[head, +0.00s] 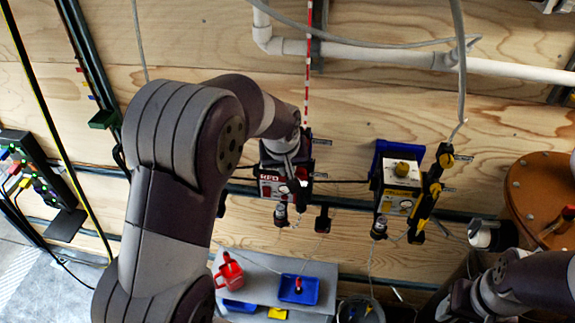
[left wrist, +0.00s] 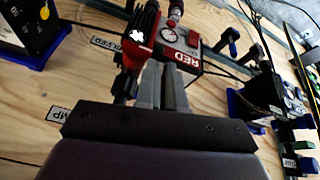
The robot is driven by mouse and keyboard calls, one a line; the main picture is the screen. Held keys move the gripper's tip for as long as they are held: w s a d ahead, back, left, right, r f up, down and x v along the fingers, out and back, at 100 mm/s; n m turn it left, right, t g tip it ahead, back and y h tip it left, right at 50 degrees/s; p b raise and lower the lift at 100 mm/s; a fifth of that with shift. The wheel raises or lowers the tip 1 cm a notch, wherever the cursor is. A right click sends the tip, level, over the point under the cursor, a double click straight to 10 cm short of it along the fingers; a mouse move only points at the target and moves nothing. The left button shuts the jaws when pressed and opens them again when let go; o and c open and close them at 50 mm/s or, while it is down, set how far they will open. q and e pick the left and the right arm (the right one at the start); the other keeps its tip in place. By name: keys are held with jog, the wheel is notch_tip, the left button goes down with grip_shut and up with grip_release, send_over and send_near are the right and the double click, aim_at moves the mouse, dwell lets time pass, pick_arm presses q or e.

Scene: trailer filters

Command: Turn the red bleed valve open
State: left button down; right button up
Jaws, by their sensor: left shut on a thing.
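The red filter unit (head: 272,187), a small box marked RED with a round gauge, is mounted on the plywood wall. It fills the upper middle of the left wrist view (left wrist: 185,55). My left gripper (head: 298,180) is at the front of this unit. In the left wrist view its two fingers (left wrist: 163,72) are close together against the unit, shut on the red bleed valve. The valve itself is mostly hidden by the fingers, so its angle cannot be told. My right arm shows at the lower right of the head view, but its gripper does not.
A yellow-knobbed filter unit (head: 400,182) hangs to the right of the red one. Below, a grey bench (head: 255,268) holds a red mug (head: 230,272) and a blue tray (head: 312,291). A brown drum (head: 540,190) stands at the right. Hoses hang around the units.

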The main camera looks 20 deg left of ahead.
pick_arm(q)
jog(key=s+a+r, duration=0.5)
jog(key=a+r, duration=0.2)
jog(key=r, duration=0.1)
jog(key=shift+s+r, duration=0.35)
jog(key=s+d+f+m+g+b, duration=0.1)
jog(key=s+d+f+m+b, duration=0.1)
jog(key=s+d+f, duration=0.4)
jog(key=s+d+f+m+g+h+b, duration=0.1)
jog(key=s+d+f+m+b, duration=0.2)
jog(key=s+d+f, duration=0.3)
notch_tip(320, 180, down, 6)
jog(key=shift+s+r+g, duration=0.1)
jog(key=shift+s+g, duration=0.3)
